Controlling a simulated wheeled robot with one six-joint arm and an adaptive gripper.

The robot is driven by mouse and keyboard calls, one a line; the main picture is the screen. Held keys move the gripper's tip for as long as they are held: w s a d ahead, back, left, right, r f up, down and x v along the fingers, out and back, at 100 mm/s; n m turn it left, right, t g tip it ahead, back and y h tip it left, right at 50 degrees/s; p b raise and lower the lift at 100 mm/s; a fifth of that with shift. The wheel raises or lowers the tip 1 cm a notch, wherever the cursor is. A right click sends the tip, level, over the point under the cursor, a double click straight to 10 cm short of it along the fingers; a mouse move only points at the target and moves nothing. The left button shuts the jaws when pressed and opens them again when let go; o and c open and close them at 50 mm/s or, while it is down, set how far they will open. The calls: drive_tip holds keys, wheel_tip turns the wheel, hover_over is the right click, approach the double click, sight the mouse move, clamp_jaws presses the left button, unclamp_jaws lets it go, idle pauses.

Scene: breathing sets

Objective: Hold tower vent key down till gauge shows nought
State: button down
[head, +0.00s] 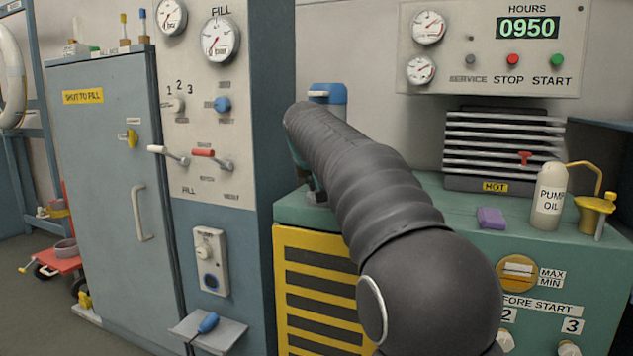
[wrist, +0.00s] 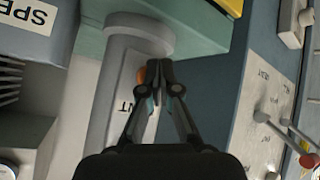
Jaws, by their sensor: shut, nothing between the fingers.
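My gripper (wrist: 153,72) is shut and empty in the wrist view. Its fingertips are over or against a small orange key (wrist: 141,76) on a pale grey tower (wrist: 118,75). The fingers partly hide the key, and I cannot tell whether they touch it or how far it is pressed. A label ending in "NT" (wrist: 127,105) is on the tower, partly covered. In the head view my dark arm hides most of the gripper and the key. A blue cap (head: 328,94) shows behind the arm. I cannot tell which gauge belongs to the tower.
Gauges sit on the fill panel (head: 220,40) and the wall panel (head: 429,27); their needles are hard to read. The green compressor housing (head: 440,225) holds a pump oil bottle (head: 549,198) and purple block (head: 491,218). A blue cabinet (head: 105,160) stands left.

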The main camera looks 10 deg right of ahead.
drive_tip(key=shift+w+d, duration=0.25)
drive_tip(key=shift+w, duration=0.05)
idle(2.6)
drive_tip(key=shift+s+a, duration=0.1)
idle(1.9)
drive_tip(key=shift+s+a, duration=0.45)
drive_tip(key=shift+s, duration=0.3)
drive_tip(key=s+a+b, duration=0.1)
drive_tip(key=s, duration=0.1)
drive_tip(key=s+a+b, duration=0.1)
drive_tip(key=s+a, duration=0.1)
drive_tip(key=shift+b, duration=0.3)
idle(0.3)
